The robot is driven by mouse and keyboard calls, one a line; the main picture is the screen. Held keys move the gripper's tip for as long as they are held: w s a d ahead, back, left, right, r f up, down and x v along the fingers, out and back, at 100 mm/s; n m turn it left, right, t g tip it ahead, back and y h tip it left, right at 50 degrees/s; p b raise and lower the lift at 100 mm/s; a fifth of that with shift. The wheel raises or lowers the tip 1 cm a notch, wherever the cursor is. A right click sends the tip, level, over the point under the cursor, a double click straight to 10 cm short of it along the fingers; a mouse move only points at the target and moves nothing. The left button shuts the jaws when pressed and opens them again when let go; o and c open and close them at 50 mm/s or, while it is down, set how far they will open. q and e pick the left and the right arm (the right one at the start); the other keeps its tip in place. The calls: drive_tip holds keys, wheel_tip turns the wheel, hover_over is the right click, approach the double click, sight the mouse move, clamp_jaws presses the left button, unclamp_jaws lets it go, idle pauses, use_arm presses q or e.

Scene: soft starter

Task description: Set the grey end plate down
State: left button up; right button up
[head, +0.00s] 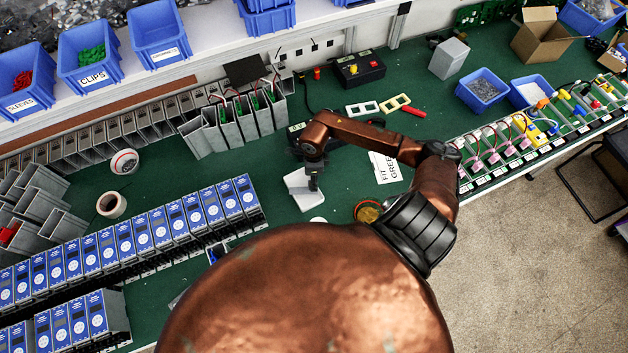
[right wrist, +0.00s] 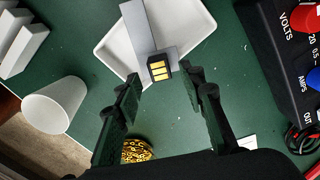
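In the right wrist view a flat grey plate (right wrist: 146,28) lies over a shallow white tray (right wrist: 106,48). A small black block with yellow bars (right wrist: 160,70) sits at the plate's near end; I cannot tell whether it is part of the plate. My right gripper (right wrist: 164,82) is open, with its fingers apart on either side of the block and a gap on each side. In the head view my right gripper (head: 312,183) points down over the white tray (head: 304,192), and the plate is hard to make out there. My left gripper is not in view.
A white cup (right wrist: 55,103) and a round yellow-patterned item (right wrist: 137,150) are near my right gripper. A black box marked VOLTS (right wrist: 275,60) stands to the right. Rows of blue-fronted units (head: 140,235) fill the left bench.

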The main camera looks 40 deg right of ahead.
wheel_tip(320, 180, up, 11)
drive_tip(key=b, duration=0.2)
drive_tip(key=shift+f+b, duration=0.2)
drive_tip(key=shift+b, duration=0.1)
drive_tip(key=shift+s+f, duration=0.1)
